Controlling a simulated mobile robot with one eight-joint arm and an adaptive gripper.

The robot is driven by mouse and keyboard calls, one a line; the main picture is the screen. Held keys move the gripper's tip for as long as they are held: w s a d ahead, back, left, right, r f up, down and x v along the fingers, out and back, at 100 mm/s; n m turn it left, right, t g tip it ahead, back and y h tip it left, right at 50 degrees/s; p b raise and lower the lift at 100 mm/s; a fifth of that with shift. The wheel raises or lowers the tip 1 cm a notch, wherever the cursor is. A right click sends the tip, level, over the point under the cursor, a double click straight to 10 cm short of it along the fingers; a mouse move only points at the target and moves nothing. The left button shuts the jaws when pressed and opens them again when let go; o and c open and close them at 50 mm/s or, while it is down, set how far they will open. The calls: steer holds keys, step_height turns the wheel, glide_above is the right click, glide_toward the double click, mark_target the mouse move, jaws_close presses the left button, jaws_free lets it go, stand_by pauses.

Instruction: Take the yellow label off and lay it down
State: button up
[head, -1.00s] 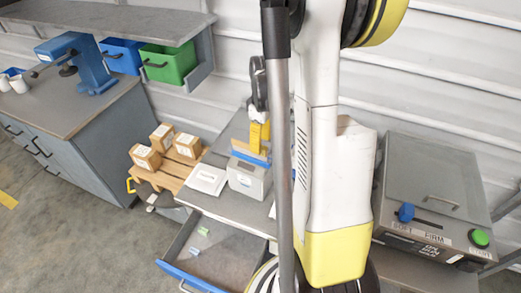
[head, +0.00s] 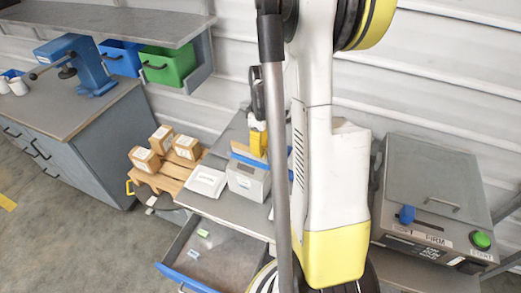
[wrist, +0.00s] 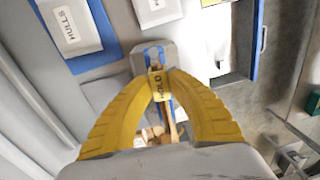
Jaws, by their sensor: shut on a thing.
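My gripper (wrist: 160,78) has thick yellow ribbed fingers, closed on a small yellow label (wrist: 157,88) marked HOLD in the wrist view. Behind the label in that view is a grey unit (wrist: 152,54) with a blue part. I cannot tell whether the label still touches it. The label cannot be made out there.
An open drawer (head: 222,267) holds small green and blue pieces. A white flat box (head: 205,180) sits left of the grey box. Wooden boxes (head: 160,140) stand further left.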

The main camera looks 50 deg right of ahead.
mark_target(263, 150)
steer(key=r, duration=0.3)
steer(key=s+r+p, duration=0.1)
steer(key=shift+d+r, duration=0.25)
steer(key=shift+r, duration=0.1)
steer(key=s+d+r+p, duration=0.1)
steer(key=s+d+r, duration=0.45)
steer(key=s, duration=0.35)
step_height(263, 150, up, 8)
steer(key=p, duration=0.5)
steer(key=shift+f, duration=0.15)
